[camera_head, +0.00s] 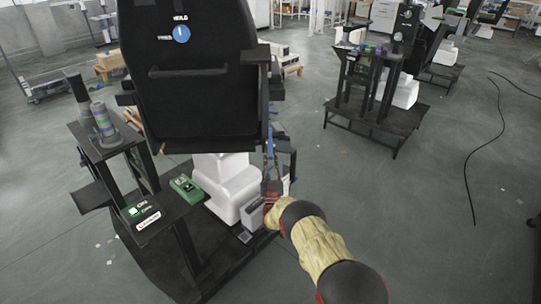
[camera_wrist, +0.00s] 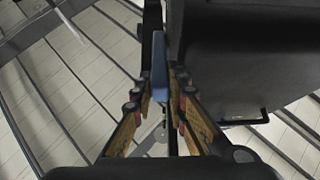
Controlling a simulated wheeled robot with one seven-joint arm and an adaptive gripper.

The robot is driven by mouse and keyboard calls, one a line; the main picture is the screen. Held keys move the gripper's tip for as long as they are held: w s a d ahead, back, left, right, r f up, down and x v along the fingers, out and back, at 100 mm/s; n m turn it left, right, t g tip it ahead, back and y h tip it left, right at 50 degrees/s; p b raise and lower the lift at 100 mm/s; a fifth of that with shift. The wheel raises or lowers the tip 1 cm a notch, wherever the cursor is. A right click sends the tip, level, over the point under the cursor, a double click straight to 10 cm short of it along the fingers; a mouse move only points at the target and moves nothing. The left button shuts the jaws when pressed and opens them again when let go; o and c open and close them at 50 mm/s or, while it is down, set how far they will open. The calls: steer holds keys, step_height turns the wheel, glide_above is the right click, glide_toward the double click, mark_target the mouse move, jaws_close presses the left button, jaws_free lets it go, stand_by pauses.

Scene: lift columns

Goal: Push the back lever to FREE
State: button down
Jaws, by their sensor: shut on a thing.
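The back lever has a blue handle (camera_wrist: 159,65), which stands upright between my fingers in the wrist view. My gripper (camera_wrist: 161,88) is closed around it, with tan finger pads on both sides. In the head view my gripper (camera_head: 271,168) reaches up beside the right side of the black chair back (camera_head: 205,95), and its fingertips are small and hard to make out. A blue dial (camera_head: 181,34) sits on the chair back, with the word HELD above it and a smaller label at its left. I cannot tell which way the dial points.
A green box (camera_head: 186,189) lies on a lower shelf. A white column (camera_head: 225,185) stands under the chair back. Another dark workstation (camera_head: 375,110) is at the back right. The floor at right is open, with a black cable (camera_head: 468,165).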

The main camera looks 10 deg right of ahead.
steer(key=shift+f, duration=0.1)
steer(key=c, duration=1.8)
jaws_free()
steer(key=shift+o, duration=0.2)
steer(key=v, duration=1.2)
steer(key=shift+w+f, duration=0.1)
